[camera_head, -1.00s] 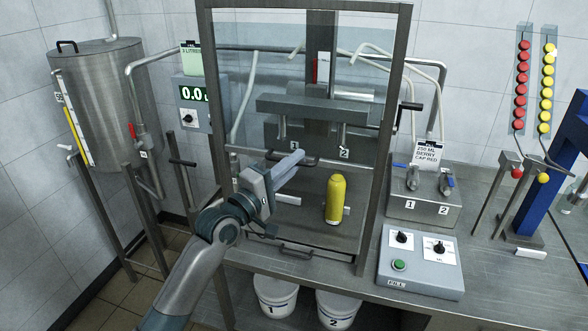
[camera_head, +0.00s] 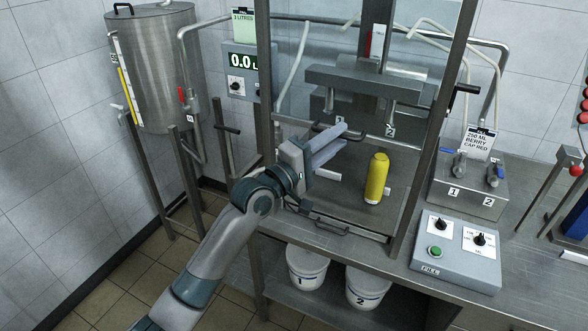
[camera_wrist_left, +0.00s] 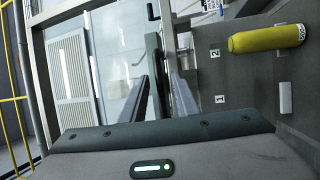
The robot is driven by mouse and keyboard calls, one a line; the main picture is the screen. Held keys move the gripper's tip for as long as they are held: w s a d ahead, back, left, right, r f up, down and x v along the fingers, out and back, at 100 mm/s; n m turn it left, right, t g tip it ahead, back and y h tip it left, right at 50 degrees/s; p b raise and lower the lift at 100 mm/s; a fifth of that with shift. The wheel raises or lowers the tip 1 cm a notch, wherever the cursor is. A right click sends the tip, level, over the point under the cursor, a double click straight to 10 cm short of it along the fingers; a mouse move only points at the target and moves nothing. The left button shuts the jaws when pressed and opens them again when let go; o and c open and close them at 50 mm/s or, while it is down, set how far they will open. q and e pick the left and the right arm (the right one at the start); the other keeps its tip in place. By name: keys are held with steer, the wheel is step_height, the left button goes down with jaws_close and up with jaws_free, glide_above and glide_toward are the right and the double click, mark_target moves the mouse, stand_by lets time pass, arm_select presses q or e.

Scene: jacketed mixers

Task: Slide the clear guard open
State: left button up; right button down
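The clear guard (camera_head: 284,60) is a see-through pane in a tall metal frame at the front of the filling station. Its edges are hard to make out. A dark bar handle (camera_head: 330,130) shows at my left gripper's fingertips; another handle (camera_head: 318,226) lies lower at the front. My left gripper (camera_head: 334,138) reaches in from the left, its two pale fingers apart. In the left wrist view the dark handle (camera_wrist_left: 154,70) shows between the open fingers (camera_wrist_left: 160,90); I cannot tell whether they touch it. My right gripper is out of view.
A yellow bottle (camera_head: 377,178) stands behind the frame, below the nozzle bar. A control box (camera_head: 456,250) and a valve block (camera_head: 468,190) are at the right. A steel tank (camera_head: 155,70) stands at the left. Two white buckets (camera_head: 306,264) are below the bench.

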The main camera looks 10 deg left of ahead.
arm_select(q)
steer(key=b+v, duration=0.5)
steer(key=v, duration=1)
steer(key=shift+s+a, duration=0.2)
steer(key=shift+s, duration=0.15)
